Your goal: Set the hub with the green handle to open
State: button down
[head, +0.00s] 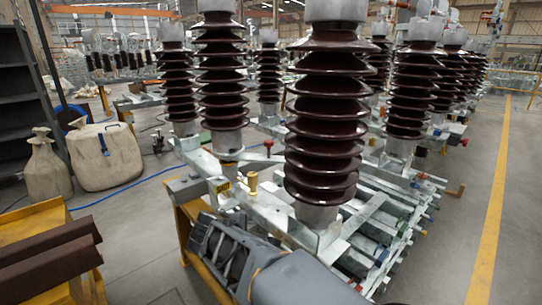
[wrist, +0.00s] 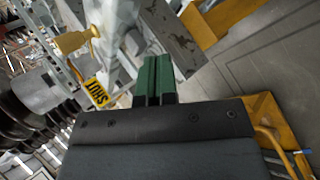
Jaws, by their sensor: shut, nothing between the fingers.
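My gripper (wrist: 156,80) shows in the wrist view as two dark green fingers, shut together and empty. They point at a pale metal frame. A hub with a yellow handle (wrist: 74,42) stands left of the fingers, apart from them. A yellow label (wrist: 97,91) reading SHUT is beside it. In the head view the same yellow handle (head: 252,182) and the label (head: 222,186) are on the near frame, beyond my grey arm. I cannot make out a hub with a green handle clearly in either view. My fingertips are not distinguishable in the head view.
A large brown ribbed insulator (head: 325,125) stands on the near frame, with several more behind. A red knob (head: 268,144) sits farther back. Yellow stands (wrist: 208,20) border the frame. Two pale sacks (head: 105,155) stand at left. Grey floor (head: 455,215) is free at right.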

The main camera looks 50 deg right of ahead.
jog(key=w+d+r+n+t+h, duration=0.2)
jog(key=w+d+r+n+h, duration=0.1)
jog(key=d+r+n+h, duration=0.4)
jog(key=n+t+b, duration=0.2)
jog(key=n+t, duration=0.1)
jog(key=n, duration=0.7)
send_near(269, 148)
jog(key=b+x, duration=0.1)
jog(key=x, duration=0.5)
jog(key=shift+d, duration=0.3)
